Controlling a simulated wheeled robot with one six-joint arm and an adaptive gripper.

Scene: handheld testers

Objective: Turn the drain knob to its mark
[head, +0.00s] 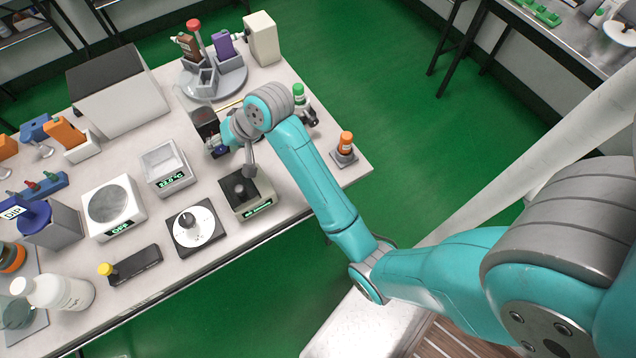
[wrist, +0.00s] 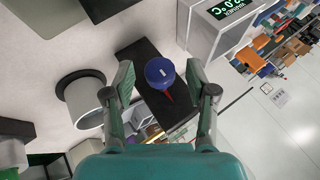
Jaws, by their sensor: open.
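The drain knob (wrist: 160,73) is a round blue knob with a red pointer, seen in the wrist view on a dark block (wrist: 137,52). The pointer slants to the lower right in that view. My gripper (wrist: 160,68) is open, with one finger on each side of the knob and a visible gap on both sides. In the head view my gripper (head: 224,146) is over the table beside a small dark box (head: 204,121), and a bit of blue (head: 218,151) shows below it. I cannot make out the mark.
A grey tester (head: 245,192) with a black knob stands just in front of my gripper. A white bath with a display (head: 168,167) is to the left. A round grey carousel (head: 232,82) stands behind.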

